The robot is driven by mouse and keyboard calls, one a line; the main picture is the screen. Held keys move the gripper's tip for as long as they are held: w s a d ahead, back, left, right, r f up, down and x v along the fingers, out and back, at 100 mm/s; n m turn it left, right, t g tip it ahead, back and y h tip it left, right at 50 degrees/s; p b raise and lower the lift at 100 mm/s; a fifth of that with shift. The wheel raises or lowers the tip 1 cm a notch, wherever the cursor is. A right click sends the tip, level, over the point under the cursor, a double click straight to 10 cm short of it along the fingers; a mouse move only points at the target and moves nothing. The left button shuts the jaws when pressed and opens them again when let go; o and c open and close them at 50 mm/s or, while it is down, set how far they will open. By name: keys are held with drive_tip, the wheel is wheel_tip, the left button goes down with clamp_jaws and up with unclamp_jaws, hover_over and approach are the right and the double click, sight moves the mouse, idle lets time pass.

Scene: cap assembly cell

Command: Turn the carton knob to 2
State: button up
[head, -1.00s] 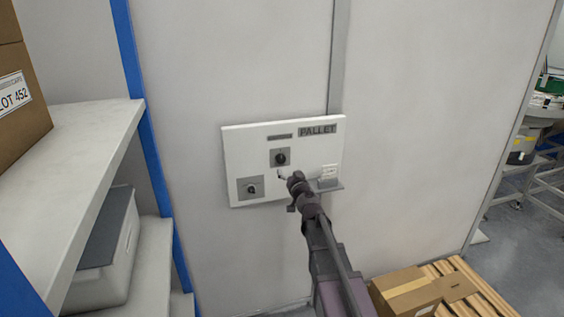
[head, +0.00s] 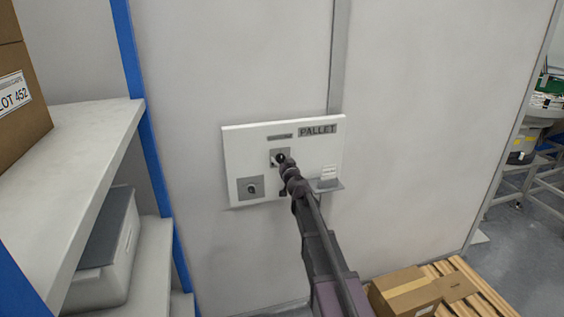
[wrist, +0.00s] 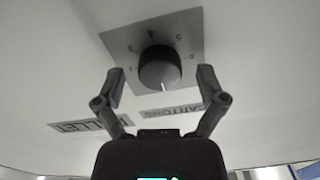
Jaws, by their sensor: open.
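The carton knob (wrist: 160,66) is a round black dial on a grey square plate, with CARTONS lettering (wrist: 170,112) beside it, upside down in the wrist view. Small marks ring the knob, too small to read surely. A pale line shows on the knob's near edge. My gripper (wrist: 161,82) is open, one finger on each side of the knob, with a visible gap on both sides. In the head view my gripper (head: 284,165) is in front of the knob's plate (head: 273,154) and covers part of the knob.
A shelf (head: 80,150) stands left; a carton (head: 405,292) lies low at the right.

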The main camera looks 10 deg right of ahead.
drive_tip(key=c, duration=1.1)
drive_tip(key=shift+c, duration=0.2)
drive_tip(key=shift+m, duration=0.5)
drive_tip(key=m, duration=0.3)
drive_tip(key=shift+m, duration=0.4)
drive_tip(key=m, duration=0.4)
drive_tip(key=shift+m, duration=0.3)
drive_tip(key=m, duration=0.8)
drive_tip(key=shift+w, duration=0.1)
drive_tip(key=shift+m, duration=0.3)
